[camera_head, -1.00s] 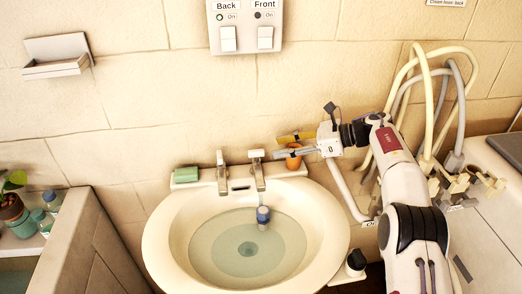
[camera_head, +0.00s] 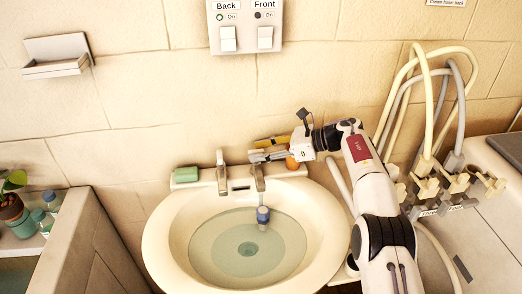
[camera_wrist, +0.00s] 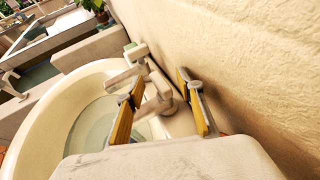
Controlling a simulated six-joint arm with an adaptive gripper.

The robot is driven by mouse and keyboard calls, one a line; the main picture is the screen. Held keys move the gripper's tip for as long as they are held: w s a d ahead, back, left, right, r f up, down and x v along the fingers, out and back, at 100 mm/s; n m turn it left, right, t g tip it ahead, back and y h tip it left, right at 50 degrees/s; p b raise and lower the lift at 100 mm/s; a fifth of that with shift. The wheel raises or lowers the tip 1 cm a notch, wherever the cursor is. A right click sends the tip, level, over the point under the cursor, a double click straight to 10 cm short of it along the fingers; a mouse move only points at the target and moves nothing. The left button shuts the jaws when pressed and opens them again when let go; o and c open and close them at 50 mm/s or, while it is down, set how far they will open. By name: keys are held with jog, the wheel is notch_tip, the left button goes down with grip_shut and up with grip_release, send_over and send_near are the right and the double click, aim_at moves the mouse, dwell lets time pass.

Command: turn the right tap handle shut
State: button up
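The right tap (camera_head: 259,181) stands on the back rim of the white washbasin (camera_head: 158,229). My gripper (camera_head: 265,149) is level with the top of this tap in the head view, and its fingers cover most of the handle. In the wrist view the near tap (camera_wrist: 157,103) shows between the two yellow-padded fingers of my gripper (camera_wrist: 160,84). The fingers are apart, with gaps to the tap; I cannot tell if either touches it. A thin pale streak below the spout looks like running water.
The left tap (camera_head: 221,178) stands close beside, with green soap (camera_head: 186,174) further left. An orange object (camera_head: 292,163) is partly hidden behind my gripper. The wall (camera_wrist: 235,60) runs close behind the taps.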

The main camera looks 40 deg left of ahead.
grip_shut()
jog(key=shift+w+a+r+m+t+y, duration=0.1)
jog(key=shift+a+r+m+t+y, duration=0.2)
jog(key=shift+r+m+t, duration=0.2)
dwell(0.6)
jog(key=shift+d+f+m+t+y, duration=0.1)
jog(key=shift+d+m+t+y, duration=0.1)
jog(key=shift+m+t, duration=0.95)
jog(key=shift+d+f+m+t+y, duration=0.1)
jog(key=shift+d+m+t, duration=0.05)
jog(key=shift+m+t, duration=1)
jog(key=shift+s+f+m+t+h, duration=0.15)
jog(key=shift+m+t+h, duration=0.1)
jog(key=shift+m+t, duration=0.6)
jog(key=shift+s+r+m+t+h, duration=0.1)
jog(key=shift+s+m+t+h, duration=0.1)
jog(key=shift+m+t, duration=0.6)
jog(key=shift+s+f+m+t+h, duration=0.2)
jog(key=shift+m+t, duration=0.25)
jog(key=shift+t, duration=0.7)
jog(key=shift+d+f+m+t+h, duration=0.1)
jog(key=shift+m+t+h, duration=0.3)
jog(key=shift+h, duration=0.05)
jog(key=shift+c, duration=0.3)
grip_release()
jog(key=shift+o, duration=0.3)
jog(key=shift+s, duration=0.1)
